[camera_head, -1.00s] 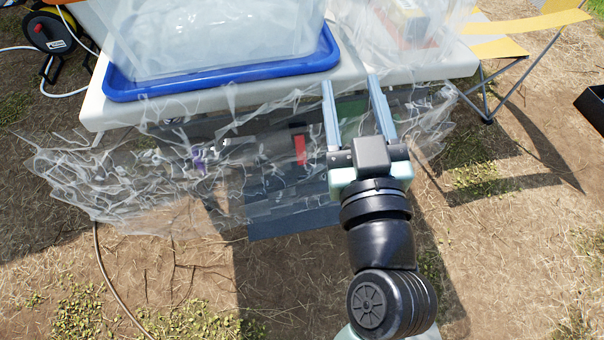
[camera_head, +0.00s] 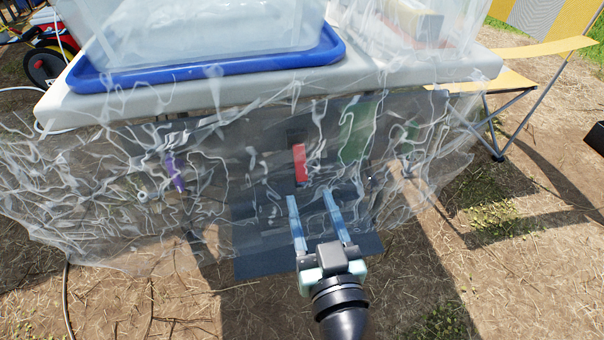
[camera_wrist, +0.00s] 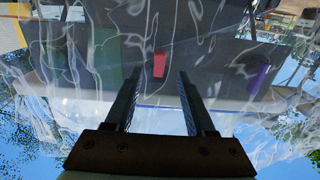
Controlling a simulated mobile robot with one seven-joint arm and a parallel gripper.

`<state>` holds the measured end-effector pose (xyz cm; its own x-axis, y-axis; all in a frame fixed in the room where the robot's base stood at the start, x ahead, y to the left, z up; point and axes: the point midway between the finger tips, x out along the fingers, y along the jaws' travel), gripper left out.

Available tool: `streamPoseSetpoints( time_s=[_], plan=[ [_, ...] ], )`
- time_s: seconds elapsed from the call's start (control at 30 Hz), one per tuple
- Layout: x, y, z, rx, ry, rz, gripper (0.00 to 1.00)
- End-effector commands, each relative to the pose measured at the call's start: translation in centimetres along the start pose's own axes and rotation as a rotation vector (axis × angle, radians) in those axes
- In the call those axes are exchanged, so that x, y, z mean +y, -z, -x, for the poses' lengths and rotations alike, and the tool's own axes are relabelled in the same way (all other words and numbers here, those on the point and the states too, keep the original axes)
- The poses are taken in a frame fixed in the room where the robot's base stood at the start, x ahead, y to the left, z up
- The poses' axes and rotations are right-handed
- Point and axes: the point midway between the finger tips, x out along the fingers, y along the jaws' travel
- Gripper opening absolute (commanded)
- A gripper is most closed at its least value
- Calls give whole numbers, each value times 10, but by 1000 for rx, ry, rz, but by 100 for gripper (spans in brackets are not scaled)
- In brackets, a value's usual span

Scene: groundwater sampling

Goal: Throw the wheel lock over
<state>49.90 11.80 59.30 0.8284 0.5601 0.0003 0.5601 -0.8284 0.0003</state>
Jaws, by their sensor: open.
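A small red upright piece (camera_head: 300,163) sits on a dark panel under the table edge, behind clear wrinkled plastic sheeting (camera_head: 90,190). It may be the wheel lock, but I cannot tell for sure. It also shows in the wrist view (camera_wrist: 159,65). My gripper (camera_head: 310,195) is open and empty, its fingers pointing toward the panel. In the head view its tips are just below the red piece. In the wrist view the red piece appears between the fingertips (camera_wrist: 159,76). I cannot tell whether the tips touch the sheeting.
A purple piece (camera_head: 175,172) is left of the red one, and a green panel (camera_head: 356,130) is to its right. Above, a pale tabletop (camera_head: 180,102) carries a blue tray (camera_head: 200,76) with a clear tub. A yellow folding chair (camera_head: 540,50) stands at right. Dry ground lies in front.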

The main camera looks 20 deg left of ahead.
Motion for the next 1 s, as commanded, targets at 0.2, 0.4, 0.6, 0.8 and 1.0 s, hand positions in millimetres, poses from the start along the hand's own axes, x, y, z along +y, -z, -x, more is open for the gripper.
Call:
streamPoseSetpoints(
  time_s=[0.2,0.4,0.6,0.8,1.0],
  plan=[
    [0,-1,-43,1,2,2,55],
    [0,-1,-67,0,0,1,55],
    [0,0,-76,0,-1,0,55],
    [0,0,-76,-1,-1,0,55],
    [0,0,-76,-1,-1,0,26]
  ],
)
